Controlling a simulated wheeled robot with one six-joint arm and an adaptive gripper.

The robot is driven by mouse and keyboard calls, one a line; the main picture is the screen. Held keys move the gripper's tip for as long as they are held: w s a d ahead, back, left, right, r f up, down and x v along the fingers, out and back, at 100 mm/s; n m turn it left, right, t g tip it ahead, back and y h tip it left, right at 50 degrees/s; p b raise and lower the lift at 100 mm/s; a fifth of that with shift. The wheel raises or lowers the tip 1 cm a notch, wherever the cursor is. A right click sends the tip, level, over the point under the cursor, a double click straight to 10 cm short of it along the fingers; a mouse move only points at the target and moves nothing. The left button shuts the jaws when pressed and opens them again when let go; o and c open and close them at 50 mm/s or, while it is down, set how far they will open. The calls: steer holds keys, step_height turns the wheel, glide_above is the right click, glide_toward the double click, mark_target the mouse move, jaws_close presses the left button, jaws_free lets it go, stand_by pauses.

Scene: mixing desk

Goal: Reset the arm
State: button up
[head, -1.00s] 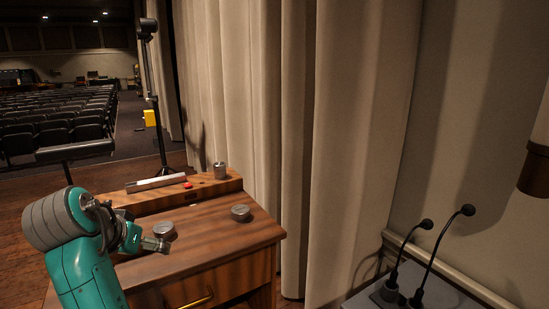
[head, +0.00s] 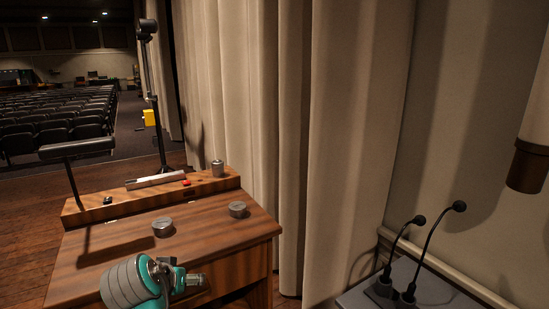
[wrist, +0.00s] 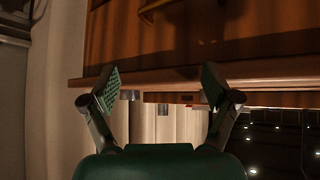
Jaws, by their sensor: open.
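My gripper (head: 194,284) is in front of the wooden desk (head: 215,236), low in the head view, and its fingers are hard to make out there. In the wrist view my gripper (wrist: 160,88) has its two fingers spread with nothing between them. That view looks upside down, with the desk front (wrist: 240,55) across the top and part of a brass handle (wrist: 160,8) at the upper edge. Two grey metal knobs, the left one (head: 163,227) and the right one (head: 237,209), sit on the desk top, apart from my gripper.
A raised back ledge holds a silver bar (head: 155,180), a red object (head: 187,183), a metal cylinder (head: 217,169) and a small black object (head: 108,200). A black stand arm (head: 77,149) rises at left. Curtains (head: 335,140) hang behind; two gooseneck microphones (head: 430,245) stand right.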

steer(key=s+d+f+n+t+y, duration=0.1)
steer(key=s+d+f, duration=0.3)
steer(key=d+f, duration=0.7)
steer(key=s+d+f+n+t, duration=0.1)
steer(key=s+d+f, duration=0.3)
steer(key=d+f, duration=0.7)
steer(key=s+d+f, duration=0.5)
steer(key=s+f, duration=0.2)
steer(key=s, duration=0.1)
steer(key=s+d+r+t+y, duration=0.1)
steer(key=s+d, duration=0.4)
steer(key=s, duration=0.4)
steer(key=s+d+r+t, duration=0.1)
steer(key=s+d, duration=0.3)
steer(key=s, duration=0.5)
steer(key=s+d+r+m+t+h, duration=0.1)
steer(key=s+d+r, duration=0.1)
steer(key=s+r, duration=0.4)
steer(key=s+d+r+m, duration=0.1)
steer(key=s+d+r, duration=0.1)
steer(key=s+r, duration=0.4)
steer(key=s, duration=0.3)
steer(key=shift+s+d+r+t+h, duration=0.25)
steer(key=shift+d+r+t+h, duration=0.05)
steer(key=shift+r+t+h, duration=0.1)
